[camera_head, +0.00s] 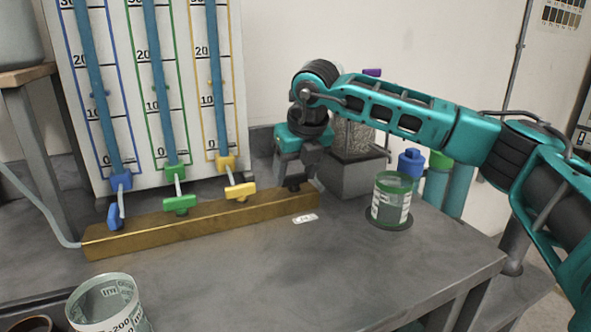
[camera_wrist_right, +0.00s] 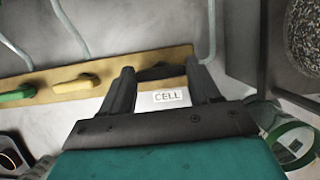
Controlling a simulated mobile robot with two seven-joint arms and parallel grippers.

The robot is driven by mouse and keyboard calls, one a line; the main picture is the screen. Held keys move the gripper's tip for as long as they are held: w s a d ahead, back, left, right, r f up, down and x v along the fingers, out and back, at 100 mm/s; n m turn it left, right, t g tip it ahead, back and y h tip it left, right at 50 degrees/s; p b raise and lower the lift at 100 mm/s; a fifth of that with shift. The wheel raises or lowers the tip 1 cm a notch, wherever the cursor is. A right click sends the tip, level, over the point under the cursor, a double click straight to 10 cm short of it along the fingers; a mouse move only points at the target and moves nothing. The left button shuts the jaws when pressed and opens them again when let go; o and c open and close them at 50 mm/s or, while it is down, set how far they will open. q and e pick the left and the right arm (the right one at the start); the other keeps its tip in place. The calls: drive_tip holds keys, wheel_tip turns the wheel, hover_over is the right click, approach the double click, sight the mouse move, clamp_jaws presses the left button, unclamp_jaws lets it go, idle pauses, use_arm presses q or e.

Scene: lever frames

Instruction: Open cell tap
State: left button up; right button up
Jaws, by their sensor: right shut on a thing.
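A brass manifold bar (camera_head: 200,225) runs along the bench below the gauge panel. It carries a blue tap (camera_head: 115,216), a green tap (camera_head: 180,204) and a yellow tap (camera_head: 240,191). My right gripper (camera_head: 294,184) is at the bar's right end. In the right wrist view its two fingers (camera_wrist_right: 164,84) are shut on a dark tap handle (camera_wrist_right: 163,72), with a white CELL label (camera_wrist_right: 167,97) just in front on the bench. In the head view the gripper mostly hides this handle. My left gripper is not in view.
A green-rimmed glass jar (camera_head: 391,200) stands on a dark round pad near the bench's right edge. A grey block with a container of grains (camera_head: 353,140) is behind my right arm. A glass beaker (camera_head: 108,305) stands at front left. The middle of the bench is clear.

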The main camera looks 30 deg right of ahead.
sight(307, 193)
drive_tip(key=n+y+p, duration=0.1)
drive_tip(key=n, duration=0.1)
drive_tip(key=n+p, duration=0.1)
drive_tip(key=n, duration=0.1)
drive_tip(key=shift+d+r+y, duration=0.15)
drive_tip(key=shift+y, duration=0.25)
drive_tip(key=shift+w+n+y+p, duration=0.1)
drive_tip(key=shift+n+y+p, duration=0.3)
drive_tip(key=shift+n+p, duration=0.7)
drive_tip(key=shift+n+g, duration=0.3)
drive_tip(key=shift+n, duration=0.1)
drive_tip(key=o, duration=1.1)
drive_tip(key=shift+c, duration=0.2)
drive_tip(key=v, duration=0.7)
drive_tip(key=shift+r, duration=0.15)
